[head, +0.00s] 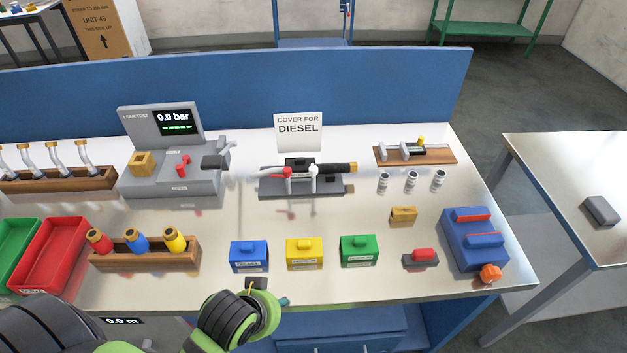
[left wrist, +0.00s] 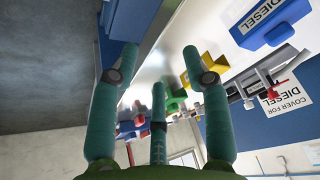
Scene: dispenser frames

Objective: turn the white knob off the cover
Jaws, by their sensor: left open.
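The fixture (head: 272,188) at the middle of the bench has a grey base, a dark body and a red-handled clamp. Small white upright parts (head: 314,178) stand at its front; I cannot tell which one is the white knob, or make out the cover. A sign (head: 298,128) behind it reads "COVER FOR DIESEL"; it also shows in the left wrist view (left wrist: 287,98). My left gripper (head: 282,301) is at the bench's front edge, below the blue DIESEL box (head: 249,255). Its teal fingers (left wrist: 153,78) are spread and empty in the left wrist view. My right gripper is out of view.
Yellow (head: 304,253) and green (head: 358,250) boxes stand in front of the fixture. A leak-test unit (head: 175,160) is left, a rack of coloured bottles (head: 145,257) front left, and a blue device (head: 473,240) right. Bare bench top lies between the boxes and the fixture.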

